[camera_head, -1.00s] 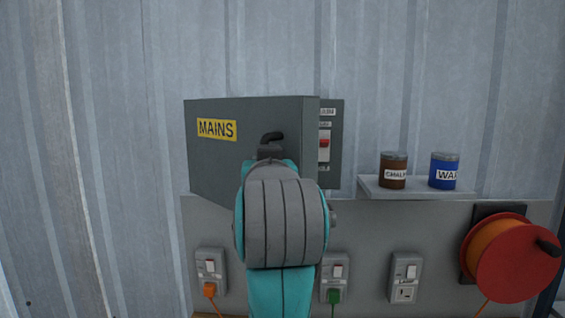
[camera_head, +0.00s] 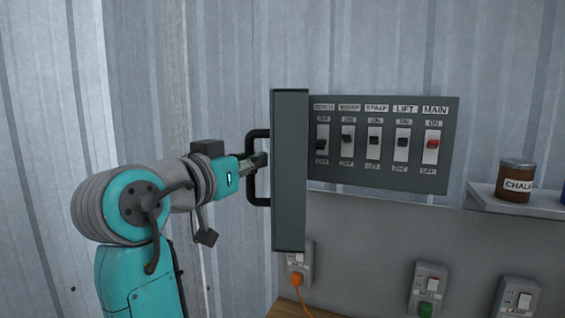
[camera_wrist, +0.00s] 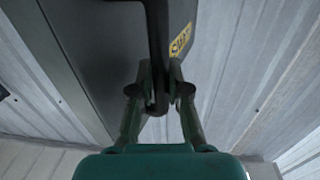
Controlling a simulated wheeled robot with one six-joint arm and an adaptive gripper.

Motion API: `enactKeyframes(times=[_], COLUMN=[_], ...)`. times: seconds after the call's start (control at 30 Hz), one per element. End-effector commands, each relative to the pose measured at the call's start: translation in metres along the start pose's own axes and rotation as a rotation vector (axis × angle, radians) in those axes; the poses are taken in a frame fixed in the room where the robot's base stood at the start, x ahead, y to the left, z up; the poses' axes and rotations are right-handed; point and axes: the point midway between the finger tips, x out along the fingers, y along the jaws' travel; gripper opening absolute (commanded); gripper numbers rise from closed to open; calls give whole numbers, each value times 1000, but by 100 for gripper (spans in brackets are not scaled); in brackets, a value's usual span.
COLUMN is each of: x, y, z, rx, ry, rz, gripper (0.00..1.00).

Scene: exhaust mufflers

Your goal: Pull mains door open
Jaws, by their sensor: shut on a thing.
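The mains door (camera_head: 290,170) is a grey metal door, swung wide open and seen nearly edge-on in the head view. Its black handle (camera_head: 251,180) sticks out to the left. My gripper (camera_head: 262,160) is shut on the handle from the left. In the wrist view the fingers of my gripper (camera_wrist: 160,95) close around the dark handle (camera_wrist: 157,40), with the grey door (camera_wrist: 95,50) behind it and part of the yellow label (camera_wrist: 181,41) showing. The mains box (camera_head: 385,145) is exposed, with a row of labelled switches, the rightmost one (camera_head: 432,147) red.
A shelf (camera_head: 520,203) with a brown chalk tin (camera_head: 515,182) is on the right. Sockets (camera_head: 428,288) line the grey panel below, one with an orange plug (camera_head: 296,279) under the door. Corrugated wall (camera_head: 210,80) stands behind and to the left.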

Motion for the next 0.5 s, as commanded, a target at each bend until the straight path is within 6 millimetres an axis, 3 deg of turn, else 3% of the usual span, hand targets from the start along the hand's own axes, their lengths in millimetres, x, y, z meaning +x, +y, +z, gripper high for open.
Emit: enactKeyframes(times=[0.2, 0.5], x=[-4, -4], y=[-30, -44], z=[0, 0], rx=[-2, -1], ry=[-1, 0], rz=[-2, -2], gripper=[0, 0])
